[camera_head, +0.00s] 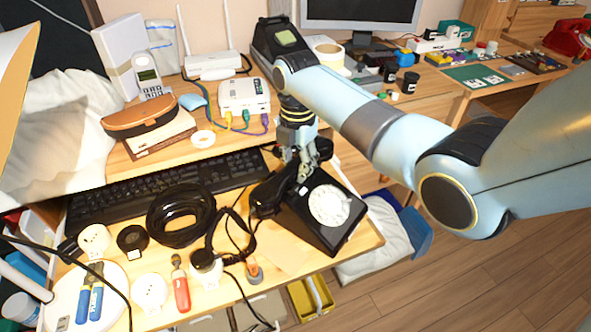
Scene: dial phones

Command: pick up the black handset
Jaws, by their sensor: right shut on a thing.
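The black dial phone (323,232), with a white dial, sits near the right front of the wooden desk. Its black handset (266,197) lies along the phone's left side, across the top. My right arm comes in from the right, and its gripper (300,178) points down over the phone. Its fingers are shut on the handset and partly hide it. I cannot tell whether the handset is clear of its cradle. My left gripper is not in view.
A black keyboard (150,193) and a coiled black cable (181,214) lie left of the phone. A red screwdriver (181,291) and pliers (90,293) lie in front. A white router (213,66) and white box (244,98) stand behind. A red phone (568,38) is far right.

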